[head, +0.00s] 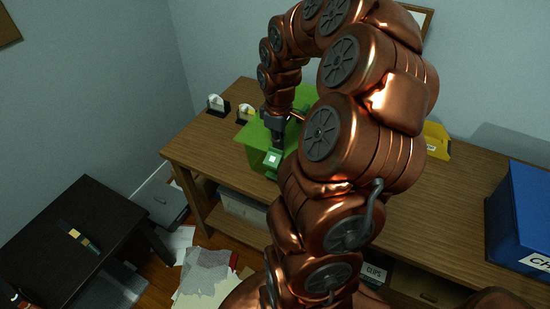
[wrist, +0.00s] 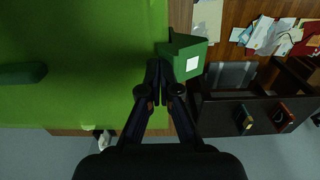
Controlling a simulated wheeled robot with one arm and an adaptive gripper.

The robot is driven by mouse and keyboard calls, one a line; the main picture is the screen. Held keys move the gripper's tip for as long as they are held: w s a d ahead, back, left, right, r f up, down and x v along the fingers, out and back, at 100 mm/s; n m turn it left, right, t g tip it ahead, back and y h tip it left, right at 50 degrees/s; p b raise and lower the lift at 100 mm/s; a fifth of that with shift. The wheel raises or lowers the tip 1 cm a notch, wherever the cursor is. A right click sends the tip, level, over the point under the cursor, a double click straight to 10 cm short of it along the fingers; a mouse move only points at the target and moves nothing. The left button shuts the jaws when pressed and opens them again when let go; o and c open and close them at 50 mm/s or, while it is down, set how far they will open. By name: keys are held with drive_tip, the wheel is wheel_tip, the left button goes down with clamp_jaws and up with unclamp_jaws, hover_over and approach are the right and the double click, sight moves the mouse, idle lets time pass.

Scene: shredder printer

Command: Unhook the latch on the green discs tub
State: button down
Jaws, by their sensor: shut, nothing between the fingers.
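The green discs tub (head: 254,138) stands on the wooden desk, partly hidden behind my arm in the head view. Its green top fills the left of the wrist view (wrist: 80,50), with a darker green bar (wrist: 22,73) on it. A darker green latch with a white square (head: 273,158) is at the tub's front edge; it also shows in the wrist view (wrist: 186,56). My gripper (head: 276,142) points down at that edge. In the wrist view its fingertips (wrist: 165,68) are together and empty, right at the latch's lower left; I cannot tell whether they touch it.
A yellow bin (head: 437,140) and a blue box (head: 520,215) stand on the desk (head: 450,210) to the right. A dark low table (head: 70,240) is at left. Papers (head: 205,275) lie on the floor.

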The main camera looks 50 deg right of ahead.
sight(273, 161)
drive_tip(key=shift+a, duration=0.3)
idle(0.4)
drive_tip(key=shift+s+a+b, duration=0.15)
drive_tip(key=shift+a+b, duration=0.15)
drive_tip(key=shift+a, duration=0.05)
drive_tip(key=shift+s+a+b, duration=0.3)
drive_tip(key=shift+a+b, duration=0.1)
drive_tip(key=shift+a, duration=0.55)
drive_tip(key=shift+r, duration=0.1)
drive_tip(key=shift+w+d+r+p, duration=0.1)
drive_tip(key=shift+d+r+p, duration=0.15)
drive_tip(key=shift+r, duration=0.45)
drive_tip(key=shift+w+d+r+p, duration=0.1)
drive_tip(key=shift+d+r, duration=0.15)
drive_tip(key=shift+r, duration=0.45)
drive_tip(key=shift+r, duration=0.1)
wheel_tip(273, 161, up, 7)
drive_tip(key=p, duration=0.2)
